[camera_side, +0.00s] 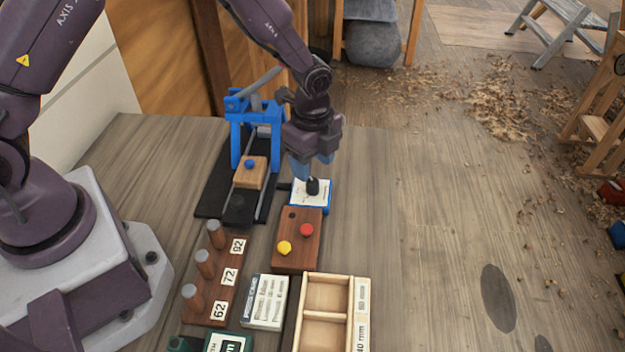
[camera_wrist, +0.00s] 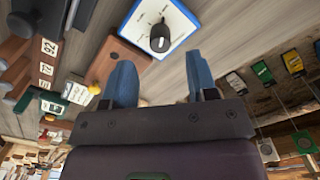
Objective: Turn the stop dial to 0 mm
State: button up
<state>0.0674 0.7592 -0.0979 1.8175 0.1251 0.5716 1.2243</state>
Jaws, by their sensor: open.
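The stop dial is a black knob (camera_side: 313,187) on a white plate with a blue edge (camera_side: 322,207), right of the blue press. In the wrist view the knob (camera_wrist: 160,37) stands on its white scale plate (camera_wrist: 178,22), with a light pointer line on the knob. The scale numbers are too small to read. My gripper (camera_side: 312,172) is above the plate, pointing down. In the wrist view its two blue fingers (camera_wrist: 160,80) are apart and empty, with the knob beyond their tips. I cannot tell the exact gap between fingertips and knob.
A brown block with red and yellow buttons (camera_side: 297,255) sits in front of the dial. The blue press (camera_side: 236,125) holds a wooden block (camera_side: 250,175) to the left. A peg rack (camera_side: 222,270), a printed card (camera_side: 265,302) and a wooden tray (camera_side: 328,278) stand nearer. The right bench is clear.

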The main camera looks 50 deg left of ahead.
aim_at(313, 181)
jog(key=shift+f, duration=2.75)
jog(key=c, duration=0.9)
